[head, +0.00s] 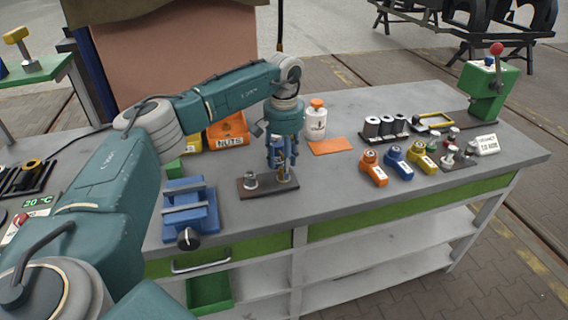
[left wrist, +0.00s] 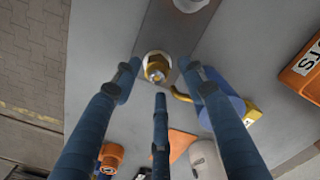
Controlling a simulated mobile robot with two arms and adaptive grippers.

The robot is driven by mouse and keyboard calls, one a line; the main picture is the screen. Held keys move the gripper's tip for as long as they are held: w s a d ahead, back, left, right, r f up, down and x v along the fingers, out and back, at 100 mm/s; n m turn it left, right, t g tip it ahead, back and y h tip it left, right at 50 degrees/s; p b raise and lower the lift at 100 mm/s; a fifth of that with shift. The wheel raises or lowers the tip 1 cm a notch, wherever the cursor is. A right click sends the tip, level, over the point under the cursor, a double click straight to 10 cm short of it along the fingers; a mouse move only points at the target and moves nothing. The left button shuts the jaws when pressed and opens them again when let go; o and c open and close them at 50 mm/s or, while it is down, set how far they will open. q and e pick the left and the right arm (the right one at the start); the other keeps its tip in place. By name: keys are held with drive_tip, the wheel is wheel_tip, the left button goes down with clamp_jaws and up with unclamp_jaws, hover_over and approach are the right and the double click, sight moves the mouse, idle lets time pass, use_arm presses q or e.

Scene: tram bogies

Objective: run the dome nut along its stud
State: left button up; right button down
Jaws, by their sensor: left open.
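The dark base plate (head: 268,190) lies on the bench with a silver nut-topped post (head: 250,180) at its left end. My left gripper (head: 281,175) points down over the plate's right end. In the left wrist view my gripper (left wrist: 158,85) has its three fingers spread, with nothing clamped between them. A brass-coloured nut with a bright tip (left wrist: 156,68), seemingly the dome nut on its stud, stands on the plate (left wrist: 165,30) between the fingertips. I cannot tell whether any finger touches it. Its thread is hidden. My right gripper is not in view.
A blue vise (head: 190,208) stands left of the plate. An orange nuts bin (head: 228,132), a white bottle (head: 316,120) and an orange mat (head: 330,146) are behind. Coloured tools (head: 397,162) stand to the right. Bare bench lies in front of them.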

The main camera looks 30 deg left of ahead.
use_arm(q)
wheel_tip(320, 180, up, 11)
drive_tip(key=shift+r, duration=0.2)
idle(0.6)
